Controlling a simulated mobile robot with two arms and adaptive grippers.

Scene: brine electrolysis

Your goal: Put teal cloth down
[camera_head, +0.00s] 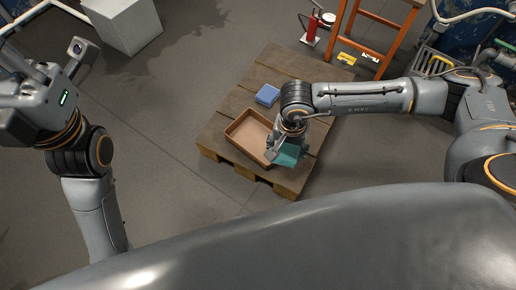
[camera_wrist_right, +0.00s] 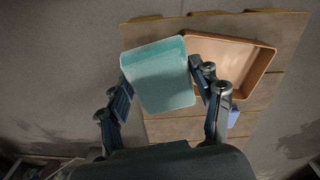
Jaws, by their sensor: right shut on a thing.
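The teal cloth (camera_head: 289,156) is a folded, flat block in my right gripper (camera_head: 279,151). In the right wrist view the cloth (camera_wrist_right: 160,72) sits between the two fingers of the right gripper (camera_wrist_right: 162,85), which is shut on it. The cloth is over the wooden pallet (camera_head: 225,113), at the near right side of a brown tray (camera_head: 231,126). The tray also shows behind the cloth in the right wrist view (camera_wrist_right: 262,62). The height of the cloth above the pallet is unclear. My left gripper (camera_head: 22,75) is at the far left, away from the pallet, its fingers not clear.
A blue folded item (camera_head: 267,95) lies on the pallet behind the tray. A red extinguisher (camera_head: 311,30) and an orange wooden frame (camera_head: 372,38) stand behind the pallet. A white box (camera_head: 123,24) is at the upper left. The floor left of the pallet is clear.

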